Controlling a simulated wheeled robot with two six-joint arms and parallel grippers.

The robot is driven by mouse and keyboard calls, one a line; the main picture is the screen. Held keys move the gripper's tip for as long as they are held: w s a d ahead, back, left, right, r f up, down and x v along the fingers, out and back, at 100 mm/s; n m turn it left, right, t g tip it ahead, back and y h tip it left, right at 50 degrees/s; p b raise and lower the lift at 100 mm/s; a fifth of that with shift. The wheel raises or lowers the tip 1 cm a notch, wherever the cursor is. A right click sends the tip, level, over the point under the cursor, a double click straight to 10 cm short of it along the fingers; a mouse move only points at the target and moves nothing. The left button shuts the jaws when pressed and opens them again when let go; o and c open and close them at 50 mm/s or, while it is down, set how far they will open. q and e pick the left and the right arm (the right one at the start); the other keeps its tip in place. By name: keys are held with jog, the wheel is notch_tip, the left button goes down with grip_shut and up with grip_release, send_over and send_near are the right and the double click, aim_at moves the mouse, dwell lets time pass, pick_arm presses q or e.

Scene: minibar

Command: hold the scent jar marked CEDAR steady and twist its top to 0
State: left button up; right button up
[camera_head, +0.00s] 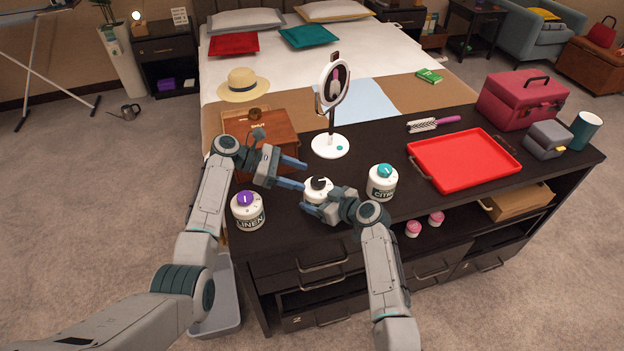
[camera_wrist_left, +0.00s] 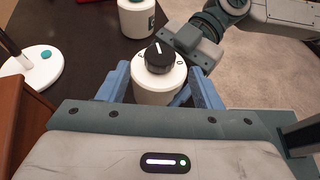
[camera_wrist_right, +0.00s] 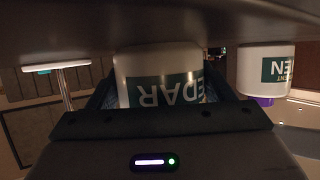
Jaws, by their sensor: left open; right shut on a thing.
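The CEDAR jar is white with a black top (camera_head: 319,183). It stands near the front of the dark counter, between the LINEN and CITR-marked jars. The right wrist view shows its label (camera_wrist_right: 175,90) upside down, partly cut off. My right gripper (camera_head: 318,204) is shut on the jar's body. My left gripper (camera_head: 300,175) is open beside it. In the left wrist view, my left fingers (camera_wrist_left: 160,85) flank the jar body (camera_wrist_left: 158,92), below the black top (camera_wrist_left: 159,57).
The purple-topped LINEN jar (camera_head: 247,212) stands to the left, the teal-topped jar (camera_head: 382,183) close to the right. A round mirror (camera_head: 330,146) on a white base and a wooden box (camera_head: 282,129) stand behind. A red tray (camera_head: 462,160) lies farther right.

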aim_at(314, 180)
pick_arm(q)
jog(key=shift+x, duration=2.4)
jog(key=c, duration=1)
